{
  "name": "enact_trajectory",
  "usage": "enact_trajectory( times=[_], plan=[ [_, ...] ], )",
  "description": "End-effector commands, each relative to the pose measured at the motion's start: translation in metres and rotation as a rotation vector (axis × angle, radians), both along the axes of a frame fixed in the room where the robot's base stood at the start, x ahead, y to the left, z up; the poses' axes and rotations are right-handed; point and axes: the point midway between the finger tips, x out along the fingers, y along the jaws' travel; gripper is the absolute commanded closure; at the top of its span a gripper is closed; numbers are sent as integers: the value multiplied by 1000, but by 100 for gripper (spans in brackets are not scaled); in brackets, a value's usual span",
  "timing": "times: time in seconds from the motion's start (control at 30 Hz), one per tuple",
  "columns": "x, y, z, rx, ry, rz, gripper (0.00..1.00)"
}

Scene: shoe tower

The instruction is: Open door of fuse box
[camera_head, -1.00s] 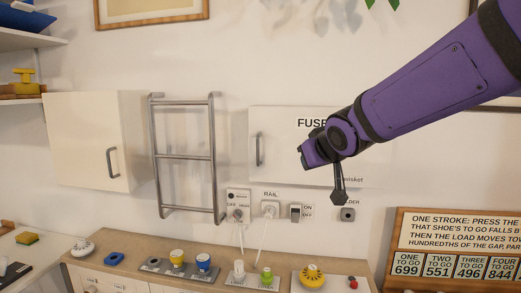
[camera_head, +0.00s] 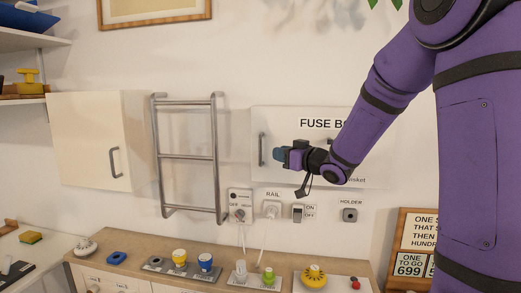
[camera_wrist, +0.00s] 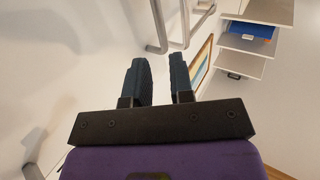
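The white fuse box (camera_head: 290,115) hangs on the wall, labelled "FUSE B…", with the rest of the label hidden by my arm. Its door looks shut. The door's grey vertical handle (camera_head: 262,149) is on the left edge. My gripper (camera_head: 277,154) is in front of the door, pointing left, with its fingertips just right of the handle in the picture. I cannot tell how far it stands from the door. In the wrist view, my gripper (camera_wrist: 162,78) shows two dark fingers apart with nothing between them.
A grey ladder-like rail (camera_head: 187,157) is mounted left of the fuse box. A white cabinet (camera_head: 95,140) hangs farther left.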

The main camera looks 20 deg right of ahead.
Motion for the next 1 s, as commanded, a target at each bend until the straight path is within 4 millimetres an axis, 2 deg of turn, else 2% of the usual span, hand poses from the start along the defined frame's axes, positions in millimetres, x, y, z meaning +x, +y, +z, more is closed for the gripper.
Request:
enact_trajectory(
  times=[0.3, 0.5, 0.7, 0.93, 0.97, 1.0],
  plan=[
    [52, 22, 0, -1, -1, 2, 78],
    [75, 31, 0, 0, 0, 0, 78],
    [84, 35, 0, -1, 1, -1, 78],
    [84, 35, 0, -1, 0, -1, 78],
    [84, 35, 0, -1, 0, -1, 81],
    [84, 35, 0, -1, 0, -1, 90]
  ],
)
